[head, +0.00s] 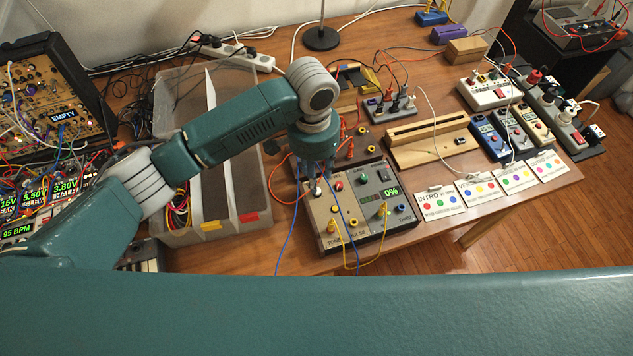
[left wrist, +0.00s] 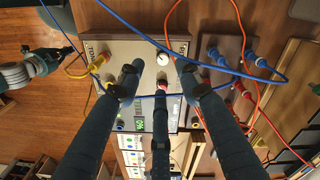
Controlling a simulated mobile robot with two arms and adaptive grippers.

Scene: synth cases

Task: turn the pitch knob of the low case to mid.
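The low case (head: 372,212), a beige box with a green-lit display (head: 392,190) reading 0%, sits near the table's front edge. A white-topped knob (head: 315,188), a red knob (head: 337,184) and a green knob (head: 362,178) are on its top. The knob labels are not legible. My left gripper (head: 316,176) points down over the white-topped knob. In the left wrist view its open fingers (left wrist: 160,76) spread around the white-topped knob (left wrist: 162,58), with gaps visible beside it. Part of my right gripper (left wrist: 42,60) shows there at the left; its fingers are unclear.
Yellow and blue cables run from and across the case. A divided grey bin (head: 205,232) stands at its left, a wooden slotted block (head: 425,138) behind it at the right. Colored-dot cards (head: 440,201) lie at the right. My arm crosses the foreground.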

